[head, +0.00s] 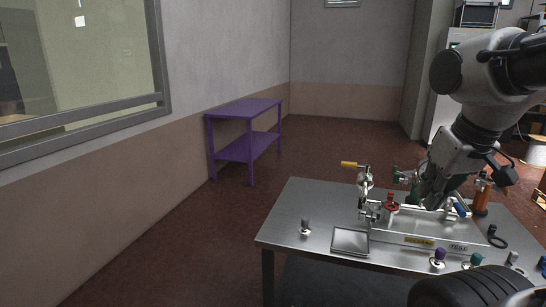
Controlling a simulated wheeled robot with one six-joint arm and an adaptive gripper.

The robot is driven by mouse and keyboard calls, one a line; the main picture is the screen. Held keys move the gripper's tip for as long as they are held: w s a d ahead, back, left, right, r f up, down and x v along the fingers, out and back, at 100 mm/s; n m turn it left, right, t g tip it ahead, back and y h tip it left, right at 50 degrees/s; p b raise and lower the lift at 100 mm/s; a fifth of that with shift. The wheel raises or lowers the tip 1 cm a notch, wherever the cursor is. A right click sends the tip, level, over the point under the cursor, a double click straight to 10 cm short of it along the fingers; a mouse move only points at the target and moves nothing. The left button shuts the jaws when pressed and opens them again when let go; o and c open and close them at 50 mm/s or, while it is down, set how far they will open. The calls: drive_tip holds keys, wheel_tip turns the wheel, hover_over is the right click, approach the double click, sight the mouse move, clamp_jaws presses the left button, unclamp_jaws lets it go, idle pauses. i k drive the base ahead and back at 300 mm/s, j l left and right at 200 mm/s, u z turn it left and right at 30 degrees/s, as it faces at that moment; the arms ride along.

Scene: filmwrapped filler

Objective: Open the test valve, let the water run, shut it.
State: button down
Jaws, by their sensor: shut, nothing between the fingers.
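A pipe rig stands on a metal table (300,215). A yellow lever (349,164) tops its left upright, pointing left. A red handwheel (391,203) sits low beside that upright. A blue handle (460,209) shows at the right end. A label reading TEST (458,246) is on the rig's front strip, beside a yellow label (418,240). I cannot tell for certain which valve is the test one. My gripper (430,197) points down behind the rig's middle, dark and small; it is shut and empty. Whether it touches a pipe is unclear. No running water is visible.
A square metal tray (350,240) lies at the front left of the rig. A small grey-topped fitting (305,226), a purple knob (439,256) and a green knob (476,260) stand near the front. Floor toward the purple shelf (245,112) is clear.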

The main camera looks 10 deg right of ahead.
sight(458, 208)
drive_tip(key=z, duration=1.25)
drive_tip(key=i, duration=0.8)
